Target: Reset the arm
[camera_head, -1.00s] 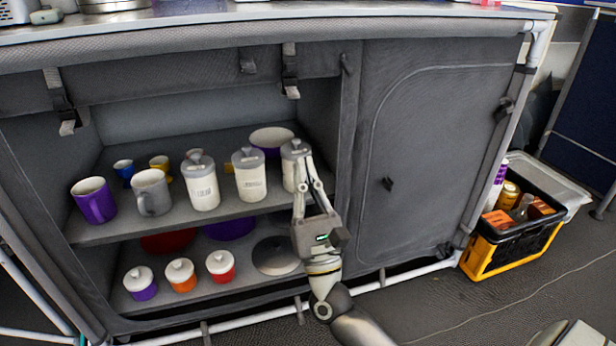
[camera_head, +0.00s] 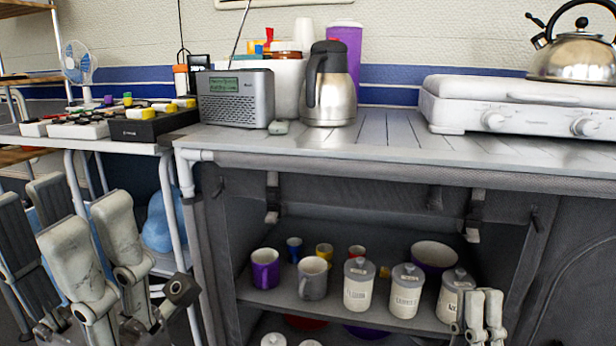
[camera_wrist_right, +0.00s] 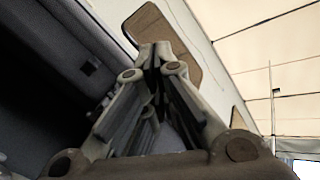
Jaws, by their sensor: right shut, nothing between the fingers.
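My right gripper (camera_head: 483,297) is at the bottom right of the head view, in front of the cabinet's upper shelf, beside the rightmost white lidded canister (camera_head: 453,292). Its two fingers are together with nothing between them. In the right wrist view its fingertips (camera_wrist_right: 157,55) meet in front of blurred grey and beige surfaces. My left gripper (camera_head: 85,250) is large at the lower left of the head view, with pale finger parts spread apart and nothing seen between them. The lower part of both arms is cut off or hidden.
The open cabinet shelf holds a purple mug (camera_head: 265,268), a grey mug (camera_head: 312,278), several canisters and a bowl (camera_head: 434,254). On the counter stand a radio (camera_head: 235,98), a steel jug (camera_head: 329,90) and a white stove (camera_head: 520,104). A fan (camera_head: 78,62) stands at the left.

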